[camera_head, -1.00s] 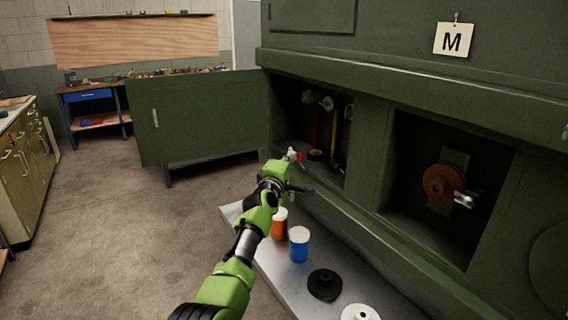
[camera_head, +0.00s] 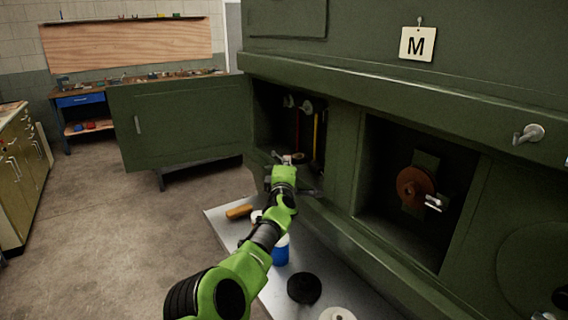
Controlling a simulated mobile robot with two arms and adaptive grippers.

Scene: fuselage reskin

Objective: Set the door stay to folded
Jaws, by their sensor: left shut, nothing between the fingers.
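The green cabinet door (camera_head: 190,125) stands swung open at the left of the dark compartment (camera_head: 272,110). I cannot make out the door stay with certainty; it may be hidden by my arm or the compartment's shadow. My left gripper (camera_head: 287,158) is at the lower front of this opening, to the right of the door. Its fingers are shut and appear empty. My arm covers part of the sill and of the shelf below. My right gripper is not in view.
Below the opening, a grey shelf (camera_head: 222,222) holds an orange-brown block (camera_head: 239,212), a blue cup (camera_head: 281,255), a black disc (camera_head: 304,288) and a white disc (camera_head: 338,314). A brown reel (camera_head: 414,187) sits in the right compartment. Open floor lies left.

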